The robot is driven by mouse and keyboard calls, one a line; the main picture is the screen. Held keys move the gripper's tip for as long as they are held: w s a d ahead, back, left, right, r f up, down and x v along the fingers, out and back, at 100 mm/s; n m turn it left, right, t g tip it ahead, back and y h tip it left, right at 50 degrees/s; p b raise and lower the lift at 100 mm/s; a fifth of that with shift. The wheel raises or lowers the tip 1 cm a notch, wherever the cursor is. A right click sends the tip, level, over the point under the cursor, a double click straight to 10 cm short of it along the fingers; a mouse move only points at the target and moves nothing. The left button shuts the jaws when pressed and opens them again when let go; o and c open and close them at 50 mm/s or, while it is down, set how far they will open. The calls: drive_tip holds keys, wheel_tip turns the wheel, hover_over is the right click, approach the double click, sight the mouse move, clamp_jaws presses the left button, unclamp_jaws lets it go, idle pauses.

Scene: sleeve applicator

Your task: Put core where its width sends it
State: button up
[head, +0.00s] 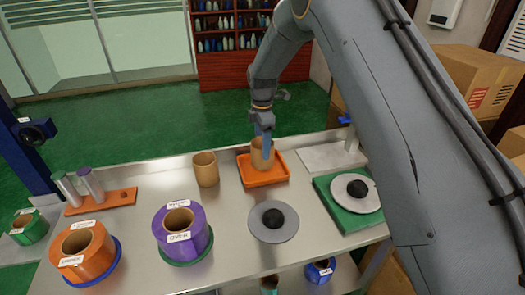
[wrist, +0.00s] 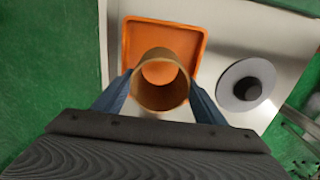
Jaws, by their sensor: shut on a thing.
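A tan cardboard core (head: 258,160) is upright at the orange tray (head: 265,182) on the steel bench. My gripper (head: 265,142) comes down from above and is shut on it. In the wrist view my gripper (wrist: 160,98) has one blue finger on each side of the hollow core (wrist: 161,98); the orange tray (wrist: 137,32) shows beneath and through its bore. I cannot tell whether the core touches the tray floor. A purple ring-shaped holder (head: 196,243) carries a label reading OVER. An orange one (head: 100,256) has a label that seems to read UNDER.
A second tan core (head: 206,172) stands left of the tray. A grey disc (head: 290,232) with a black knob lies in front, and a green block (head: 339,212) with a similar disc is at right. An orange rack (head: 95,203) with cylinders is at left.

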drive_tip(key=shift+f+p, duration=0.45)
drive_tip(key=shift+f, duration=1.2)
drive_tip(key=shift+f, duration=0.15)
drive_tip(key=o, duration=1.2)
wheel_tip(320, 180, up, 12)
drive_tip(key=b, duration=0.4)
drive_tip(key=s+d+m, duration=1)
drive_tip(key=s+d, duration=0.2)
drive_tip(key=s, duration=0.1)
drive_tip(key=s+d+m, duration=0.2)
drive_tip(key=s+m, duration=0.1)
drive_tip(key=s, duration=0.3)
drive_tip(key=s+d+f+m, duration=0.1)
drive_tip(key=s+d+m, duration=0.2)
drive_tip(key=s, duration=0.4)
drive_tip(key=s+d+f+m+t, duration=0.1)
drive_tip(key=s+d+m, duration=0.2)
drive_tip(key=s+m, duration=0.2)
drive_tip(key=shift+s+f, duration=0.1)
drive_tip(key=shift+s, duration=0.85)
